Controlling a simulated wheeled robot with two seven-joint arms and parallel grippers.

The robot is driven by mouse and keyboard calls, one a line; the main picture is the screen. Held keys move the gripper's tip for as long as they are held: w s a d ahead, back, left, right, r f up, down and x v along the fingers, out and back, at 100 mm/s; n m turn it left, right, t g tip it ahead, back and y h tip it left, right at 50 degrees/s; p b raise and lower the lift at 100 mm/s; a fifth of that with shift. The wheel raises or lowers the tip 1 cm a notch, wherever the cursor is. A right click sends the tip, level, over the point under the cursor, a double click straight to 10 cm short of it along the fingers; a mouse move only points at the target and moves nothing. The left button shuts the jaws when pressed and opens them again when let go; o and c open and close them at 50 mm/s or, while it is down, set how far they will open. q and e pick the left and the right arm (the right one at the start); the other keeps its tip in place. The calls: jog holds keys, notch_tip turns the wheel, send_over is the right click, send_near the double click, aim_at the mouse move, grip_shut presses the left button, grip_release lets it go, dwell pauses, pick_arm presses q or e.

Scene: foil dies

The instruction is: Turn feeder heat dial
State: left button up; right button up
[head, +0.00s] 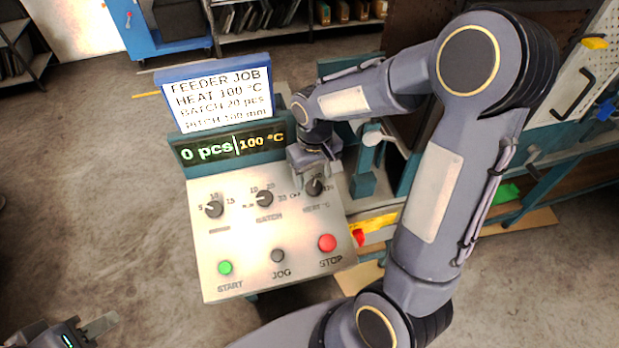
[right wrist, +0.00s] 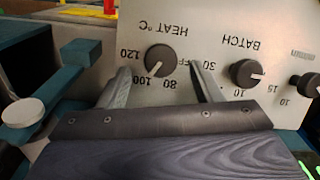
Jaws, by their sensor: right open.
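The heat dial (head: 314,187) is a dark round knob at the upper right of the sloped control panel (head: 215,268). In the right wrist view the heat dial (right wrist: 160,60) shows a pale pointer line towards the 100 mark. My right gripper (head: 316,168) is open, its fingers on either side of the dial; contact cannot be told. In the wrist view the right gripper (right wrist: 160,70) has the dial between its fingertips. The display (head: 230,148) reads 0 pcs and 100 °C. My left gripper (head: 88,330) is partly cut off at the bottom left.
The batch dial (head: 265,198) and a third dial (head: 214,209) are left of the heat dial. Below are green start (head: 225,267), grey jog (head: 278,256) and red stop (head: 327,242) buttons. A job card (head: 220,95) reading heat 100 °C stands behind.

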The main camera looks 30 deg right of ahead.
aim_at(313, 186)
notch_tip(313, 186, down, 2)
jog(key=shift+f, duration=0.55)
jog(key=c, duration=1)
jog(key=n+b, duration=0.1)
jog(key=n, duration=0.1)
jog(key=n+h, duration=0.1)
jog(key=n, duration=0.2)
jog(key=shift+a+h+b, duration=0.2)
jog(key=shift+h+b, duration=0.1)
jog(key=shift+b, duration=0.1)
jog(key=n+b, duration=0.1)
jog(key=n, duration=0.2)
jog(key=n+h, duration=0.1)
jog(key=n, duration=0.2)
jog(key=shift+a+t+h+b, duration=0.15)
jog(key=shift+t+h+b, duration=0.15)
jog(key=shift+t+b, duration=0.1)
jog(key=shift+n, duration=0.3)
